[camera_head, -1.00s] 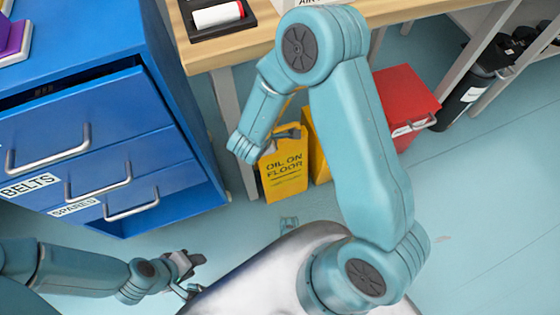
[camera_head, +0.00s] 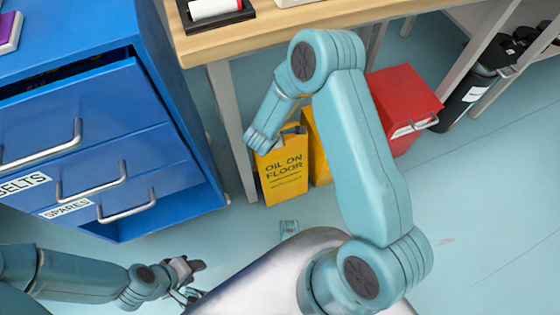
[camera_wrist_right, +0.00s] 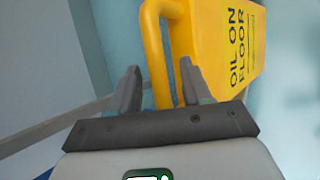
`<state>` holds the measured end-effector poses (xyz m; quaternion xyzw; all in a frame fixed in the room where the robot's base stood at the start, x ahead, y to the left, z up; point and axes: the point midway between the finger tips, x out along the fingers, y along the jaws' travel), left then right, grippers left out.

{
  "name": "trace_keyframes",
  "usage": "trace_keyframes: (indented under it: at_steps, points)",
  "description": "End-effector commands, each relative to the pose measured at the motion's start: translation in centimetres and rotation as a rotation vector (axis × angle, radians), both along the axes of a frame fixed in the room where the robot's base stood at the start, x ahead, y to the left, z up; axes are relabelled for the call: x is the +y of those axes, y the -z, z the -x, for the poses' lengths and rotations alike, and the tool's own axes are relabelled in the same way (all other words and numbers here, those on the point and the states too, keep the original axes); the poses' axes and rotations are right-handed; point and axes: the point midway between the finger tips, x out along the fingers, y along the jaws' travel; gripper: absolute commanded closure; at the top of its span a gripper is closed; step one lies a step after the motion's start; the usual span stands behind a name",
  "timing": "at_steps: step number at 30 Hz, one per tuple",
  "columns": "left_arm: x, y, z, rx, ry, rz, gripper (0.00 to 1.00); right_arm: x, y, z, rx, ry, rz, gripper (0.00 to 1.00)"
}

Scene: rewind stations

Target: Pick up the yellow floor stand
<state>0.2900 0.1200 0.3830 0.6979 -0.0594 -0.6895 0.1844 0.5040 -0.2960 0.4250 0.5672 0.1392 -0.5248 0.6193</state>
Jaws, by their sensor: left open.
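The yellow floor stand (camera_head: 283,183), marked OIL ON FLOOR, stands on the floor under the bench, beside the blue cabinet. In the right wrist view its yellow panel (camera_wrist_right: 228,45) is at the upper right, with a looped handle (camera_wrist_right: 155,50) on top. My right gripper (camera_wrist_right: 160,82) is open, with one bar of the handle between its two fingers; I cannot tell whether they touch it. In the head view my right forearm hides part of this gripper near the stand's top. My left gripper (camera_head: 193,279) is open and empty at the lower left, away from the stand.
A second yellow piece (camera_head: 318,150) shows behind my right arm, and a red box (camera_head: 408,100) is to its right. The blue cabinet (camera_head: 150,60) with drawers is on the left. The wooden bench (camera_head: 290,34) is above. Open floor lies at the right.

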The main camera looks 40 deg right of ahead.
Motion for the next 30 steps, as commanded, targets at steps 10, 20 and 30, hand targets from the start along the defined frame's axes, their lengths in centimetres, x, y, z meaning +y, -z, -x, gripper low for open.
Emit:
trace_keyframes:
  at_steps: [10,20,30]
  points:
    - [0.01,-0.01,-0.01,0.0,0.0,0.0,0.57,0.03,-0.01,0.05,0.001,0.0,0.0,1.0]
    - [0.01,-0.01,-0.01,0.0,0.0,0.0,0.57,0.02,0.0,0.07,0.001,0.0,0.0,1.0]
    - [0.0,0.0,0.0,0.0,0.0,0.0,0.57,0.01,0.0,0.07,0.001,0.001,0.0,1.0]
